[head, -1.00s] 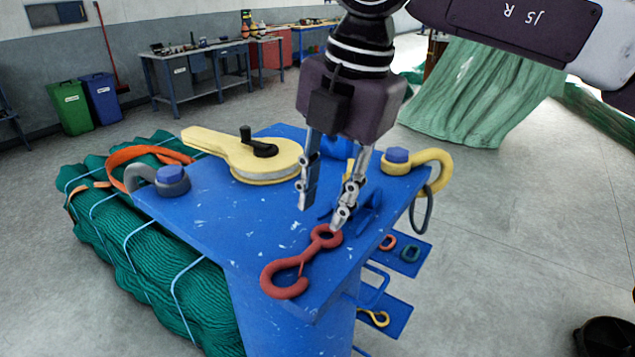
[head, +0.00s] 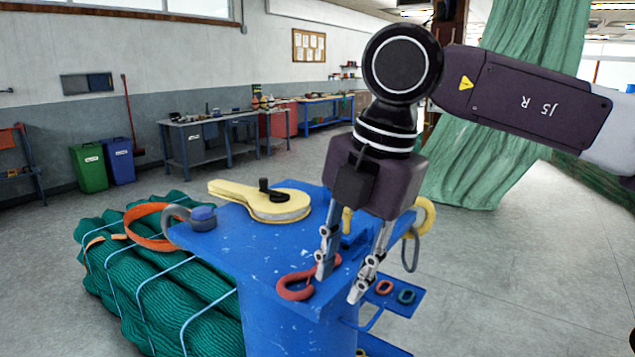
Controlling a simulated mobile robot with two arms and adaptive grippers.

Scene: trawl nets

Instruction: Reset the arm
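My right gripper (head: 340,286) hangs fingers-down over the near right edge of a blue stand (head: 240,255). Its two fingers are apart with nothing seen between them. Its arm comes in from the right. A red hook (head: 292,292) lies on the stand top, and one finger covers part of it. I cannot tell whether they touch. My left gripper is not in view.
A yellow block with a black handle (head: 270,205) lies on the stand, with shackles at its corners. Small links (head: 384,287) sit on a lower side shelf. Bundled green net (head: 180,290) lies at left. Green netting (head: 500,110) hangs at right. Open floor surrounds these.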

